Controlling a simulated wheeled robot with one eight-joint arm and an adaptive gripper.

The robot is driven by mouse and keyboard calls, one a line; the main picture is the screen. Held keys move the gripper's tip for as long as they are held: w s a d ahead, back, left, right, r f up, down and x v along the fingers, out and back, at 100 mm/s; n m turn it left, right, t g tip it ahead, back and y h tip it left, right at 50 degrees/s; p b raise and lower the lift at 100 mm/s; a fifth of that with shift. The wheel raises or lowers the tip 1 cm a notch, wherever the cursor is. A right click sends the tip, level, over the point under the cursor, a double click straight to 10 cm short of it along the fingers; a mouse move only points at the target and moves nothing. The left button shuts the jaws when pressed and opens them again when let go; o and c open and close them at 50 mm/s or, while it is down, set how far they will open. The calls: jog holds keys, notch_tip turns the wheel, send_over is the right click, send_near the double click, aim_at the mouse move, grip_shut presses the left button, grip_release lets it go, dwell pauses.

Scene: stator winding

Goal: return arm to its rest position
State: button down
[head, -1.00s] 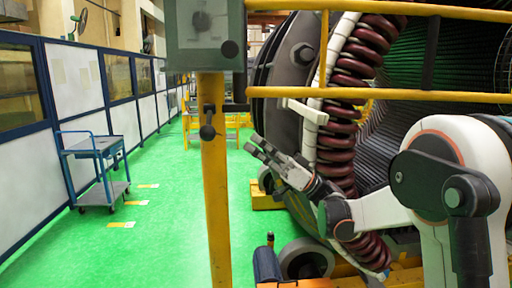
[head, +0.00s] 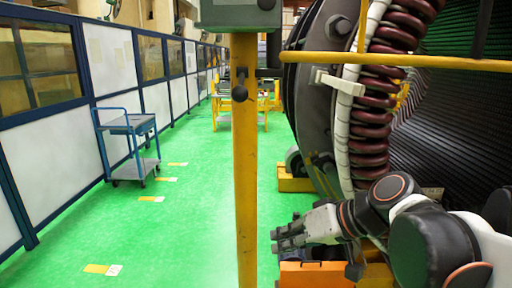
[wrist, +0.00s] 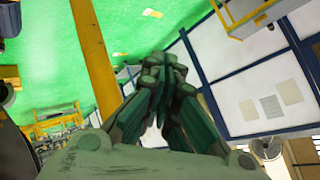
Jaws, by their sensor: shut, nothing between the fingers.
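My gripper (head: 288,236) shows in the head view low at the right of centre, pointing left, just right of the yellow post. It also shows in the wrist view (wrist: 168,62), with its fingers drawn together and nothing between them. My arm (head: 390,215) is folded low at the lower right, in front of the stator (head: 450,130). The stator's dark red coils (head: 376,115) and white ring (head: 345,120) stand above and behind the gripper. The gripper looks apart from them.
A yellow post (head: 246,170) stands close to the left of my gripper. A yellow rail (head: 400,60) crosses above the arm. An orange block (head: 312,274) lies below the gripper. A blue cart (head: 130,145) stands at the left; the green floor between is clear.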

jog(key=s+d+f+m+t+h+b, duration=0.1)
jog(key=s+d+f+h, duration=0.3)
jog(key=d, duration=0.3)
jog(key=s+d+f+m+h+b, duration=0.1)
jog(key=s+d+f+m+h, duration=0.1)
jog(key=s+d+f+h, duration=0.2)
jog(key=s+d+f, duration=0.2)
jog(key=d, duration=0.1)
jog(key=shift+d+f+t+h+b, duration=0.2)
jog(key=shift+f+t+h+b, duration=0.1)
jog(key=shift+f+t, duration=0.1)
jog(key=c, duration=2.4)
grip_release()
jog(key=shift+s, duration=0.1)
